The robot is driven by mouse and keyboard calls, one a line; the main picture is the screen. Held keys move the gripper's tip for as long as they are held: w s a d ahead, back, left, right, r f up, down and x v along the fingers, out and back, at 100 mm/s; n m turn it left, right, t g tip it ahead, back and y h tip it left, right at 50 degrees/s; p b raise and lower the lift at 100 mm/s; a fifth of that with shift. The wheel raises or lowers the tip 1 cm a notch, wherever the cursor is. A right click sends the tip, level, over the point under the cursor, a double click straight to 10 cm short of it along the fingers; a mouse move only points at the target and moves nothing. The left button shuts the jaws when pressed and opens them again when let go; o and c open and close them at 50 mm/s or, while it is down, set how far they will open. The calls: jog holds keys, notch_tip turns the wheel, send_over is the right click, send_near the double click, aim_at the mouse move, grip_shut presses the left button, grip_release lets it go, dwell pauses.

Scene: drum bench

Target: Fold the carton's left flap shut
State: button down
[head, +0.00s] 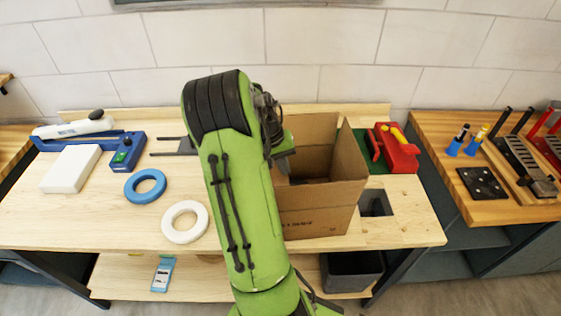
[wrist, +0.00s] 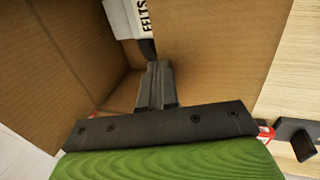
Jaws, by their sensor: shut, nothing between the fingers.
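The open brown carton (head: 318,212) stands on the bench, right of centre in the head view. Its right-hand cardboard panel (head: 350,155) stands up, leaning outward. My green arm hides the carton's left side, so I cannot tell how the left flap stands. In the wrist view, cardboard panels (wrist: 215,60) surround my gripper (wrist: 158,68). Its fingers are together and empty, pointing toward the carton's inside. A white item with black lettering (wrist: 130,18) lies beyond the fingertips. Whether the fingers touch cardboard is unclear.
A blue ring (head: 145,187) and a white ring (head: 185,222) lie left of my arm. A blue sealer-like device (head: 122,153) and a white block (head: 70,168) are further left. A red dispenser (head: 397,150) stands right of the carton, near a bench cutout (head: 375,203).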

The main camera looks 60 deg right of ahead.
jog(key=shift+r+p, duration=0.6)
jog(key=shift+r, duration=0.3)
notch_tip(320, 180, up, 14)
jog(key=p, duration=0.3)
jog(key=shift+f, duration=0.2)
